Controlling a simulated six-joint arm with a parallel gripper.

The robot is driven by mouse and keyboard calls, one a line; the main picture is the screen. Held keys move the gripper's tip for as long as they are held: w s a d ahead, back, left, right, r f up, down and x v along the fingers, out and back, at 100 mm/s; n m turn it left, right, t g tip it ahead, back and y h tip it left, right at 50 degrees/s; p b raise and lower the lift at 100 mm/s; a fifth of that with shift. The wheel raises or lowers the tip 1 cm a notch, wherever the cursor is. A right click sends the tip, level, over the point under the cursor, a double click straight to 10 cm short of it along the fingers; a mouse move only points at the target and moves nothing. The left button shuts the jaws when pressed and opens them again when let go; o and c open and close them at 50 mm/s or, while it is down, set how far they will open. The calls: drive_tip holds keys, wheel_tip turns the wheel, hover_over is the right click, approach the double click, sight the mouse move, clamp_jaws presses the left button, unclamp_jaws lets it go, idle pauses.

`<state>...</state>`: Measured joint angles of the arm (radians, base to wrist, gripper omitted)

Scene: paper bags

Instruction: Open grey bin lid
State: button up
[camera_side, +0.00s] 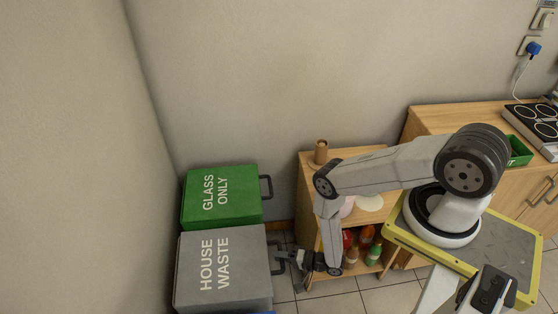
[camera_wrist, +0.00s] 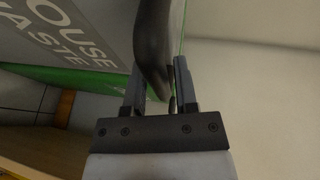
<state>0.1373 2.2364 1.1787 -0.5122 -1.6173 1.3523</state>
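The grey bin (camera_side: 225,270) reads HOUSE WASTE and stands at the lower left in the side view, its lid shut. Its dark handle (camera_side: 276,258) juts from the right side. My gripper (camera_side: 283,255) is at this handle, reaching in from the right. In the wrist view, the dark handle (camera_wrist: 153,45) runs down between the two fingers of my gripper (camera_wrist: 160,75). The fingers stand apart on either side of it, close to it. The grey lid (camera_wrist: 65,30) shows at the upper left there. The handle's lower part is partly hidden by the right finger.
A green GLASS ONLY bin (camera_side: 222,197) stands directly behind the grey one. A wooden shelf (camera_side: 312,200) with bottles (camera_side: 366,235) is to the right, behind my arm. Walls close in at the left and back. Tiled floor (camera_side: 325,302) is free at the front.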

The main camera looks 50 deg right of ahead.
clamp_jaws()
idle(1.2)
